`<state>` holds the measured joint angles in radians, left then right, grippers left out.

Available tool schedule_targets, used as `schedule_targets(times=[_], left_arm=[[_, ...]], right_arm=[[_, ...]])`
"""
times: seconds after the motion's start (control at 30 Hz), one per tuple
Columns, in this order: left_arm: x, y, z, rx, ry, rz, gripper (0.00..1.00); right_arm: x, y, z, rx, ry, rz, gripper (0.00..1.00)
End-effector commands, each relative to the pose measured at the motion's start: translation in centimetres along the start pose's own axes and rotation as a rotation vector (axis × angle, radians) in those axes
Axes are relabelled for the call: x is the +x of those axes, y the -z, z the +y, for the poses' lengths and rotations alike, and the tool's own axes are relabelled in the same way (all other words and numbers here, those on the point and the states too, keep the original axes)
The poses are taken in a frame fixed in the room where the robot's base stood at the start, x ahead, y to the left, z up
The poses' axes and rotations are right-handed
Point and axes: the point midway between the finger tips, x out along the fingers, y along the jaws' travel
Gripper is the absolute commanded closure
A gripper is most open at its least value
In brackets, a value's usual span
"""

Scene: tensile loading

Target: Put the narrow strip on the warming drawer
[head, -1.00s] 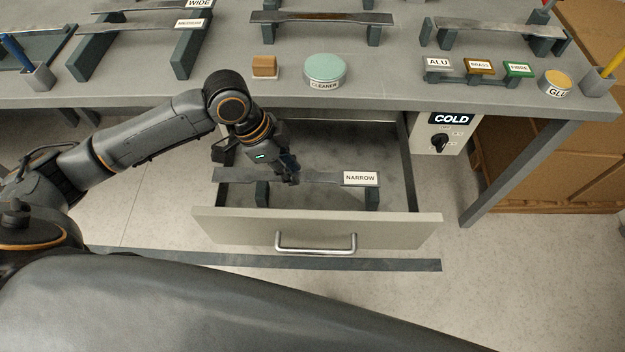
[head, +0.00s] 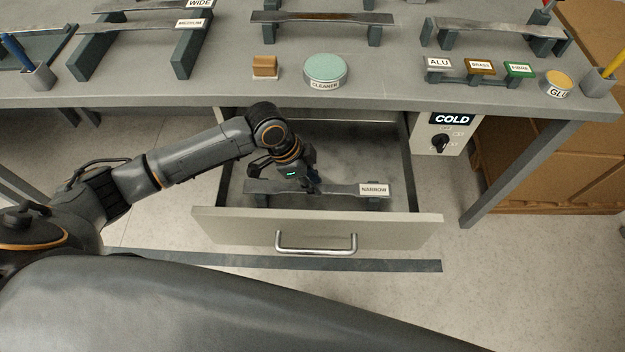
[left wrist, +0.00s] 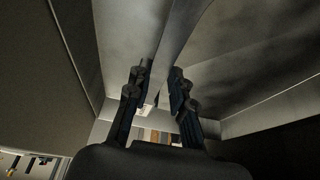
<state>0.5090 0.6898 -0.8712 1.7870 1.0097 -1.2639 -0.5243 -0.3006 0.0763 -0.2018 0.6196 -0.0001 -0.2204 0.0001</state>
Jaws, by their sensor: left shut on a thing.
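The narrow strip (head: 345,189) is a grey metal bar with a white NARROW label at its right end. It lies level across the inside of the open warming drawer (head: 400,229), over two dark supports (head: 373,204). I cannot tell whether it touches them. My left gripper (head: 312,187) is shut on the strip near its middle. In the left wrist view the strip (left wrist: 180,40) runs up between the two fingers (left wrist: 160,88) of my left gripper. My right gripper is not in view.
The bench top (head: 400,88) overhangs the drawer's back. A knob panel reading COLD (head: 452,133) is right of the drawer. On the bench stand a cleaner tin (head: 325,70), a wooden block (head: 265,66) and strips on racks.

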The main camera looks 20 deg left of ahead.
Motion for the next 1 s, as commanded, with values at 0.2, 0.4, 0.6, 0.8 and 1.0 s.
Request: schedule_targets(times=[0.2, 0.4, 0.6, 0.8, 1.0], left_arm=[[0.2, -0.1, 0.0, 0.000, -0.001, 0.000, 0.66], [0.2, -0.1, 0.0, 0.000, -0.001, 0.000, 0.55], [-0.1, 0.0, 0.0, 0.000, 0.000, 0.000, 0.55], [-2.8, 0.0, -0.1, 0.001, 0.004, 0.000, 0.55], [-7.3, 0.0, -0.1, 0.001, 0.003, 0.000, 0.55]], right_arm=[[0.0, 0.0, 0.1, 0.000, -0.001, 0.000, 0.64], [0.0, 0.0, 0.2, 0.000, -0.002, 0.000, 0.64], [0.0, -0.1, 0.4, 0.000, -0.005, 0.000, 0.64], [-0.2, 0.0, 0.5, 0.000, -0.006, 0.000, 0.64], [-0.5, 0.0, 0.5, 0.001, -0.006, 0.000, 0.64]])
